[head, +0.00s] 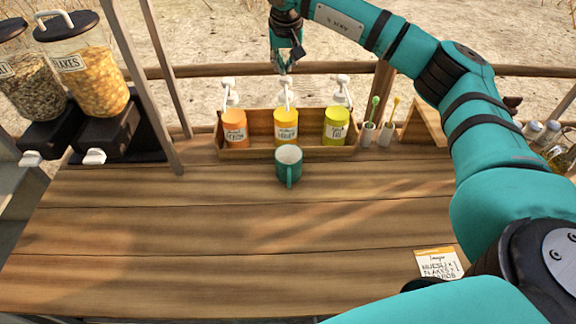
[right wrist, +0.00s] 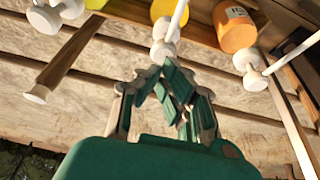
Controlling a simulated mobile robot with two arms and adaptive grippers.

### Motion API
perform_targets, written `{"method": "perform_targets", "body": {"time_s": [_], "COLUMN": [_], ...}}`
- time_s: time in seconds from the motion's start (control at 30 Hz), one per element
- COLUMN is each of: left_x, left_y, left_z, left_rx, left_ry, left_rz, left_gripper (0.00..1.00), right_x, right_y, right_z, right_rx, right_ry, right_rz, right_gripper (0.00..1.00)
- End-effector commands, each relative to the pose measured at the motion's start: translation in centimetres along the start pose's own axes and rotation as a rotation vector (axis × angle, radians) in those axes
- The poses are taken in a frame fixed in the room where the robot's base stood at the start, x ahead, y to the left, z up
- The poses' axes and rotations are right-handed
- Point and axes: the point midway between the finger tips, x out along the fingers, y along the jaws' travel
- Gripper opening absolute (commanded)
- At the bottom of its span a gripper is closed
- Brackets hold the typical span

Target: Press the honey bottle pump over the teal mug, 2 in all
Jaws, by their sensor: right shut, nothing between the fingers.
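Three pump bottles stand in a wooden tray (head: 257,151): an orange one (head: 234,132), an amber-yellow one (head: 286,122) in the middle and a lime one (head: 336,130). Their small labels are hard to read, so I cannot tell for sure which is honey. The teal mug (head: 289,165) stands upright in front of the middle bottle. My right gripper (head: 284,69) is shut and empty, just above the middle bottle's white pump head. In the right wrist view this pump head (right wrist: 162,51) shows right by the fingertips (right wrist: 168,72); I cannot tell whether they touch. My left gripper is out of view.
Cereal dispensers (head: 88,80) stand at the left. Cups with a green and a yellow stirrer (head: 374,125) stand right of the tray. A paper card (head: 438,264) lies at the front right. The middle of the wooden counter (head: 200,230) is clear.

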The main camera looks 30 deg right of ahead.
Motion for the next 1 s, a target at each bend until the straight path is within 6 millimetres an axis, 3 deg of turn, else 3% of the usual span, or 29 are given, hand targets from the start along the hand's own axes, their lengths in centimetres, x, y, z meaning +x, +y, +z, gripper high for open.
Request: {"method": "perform_targets", "body": {"time_s": [1.0], "left_x": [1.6], "left_y": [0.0], "left_z": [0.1], "left_rx": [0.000], "left_ry": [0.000], "left_rz": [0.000], "left_gripper": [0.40], "right_x": [3.3], "right_y": [0.1], "right_z": [1.4], "right_rx": [-0.001], "right_ry": [-0.003], "right_rz": [0.003], "right_gripper": [0.00]}}
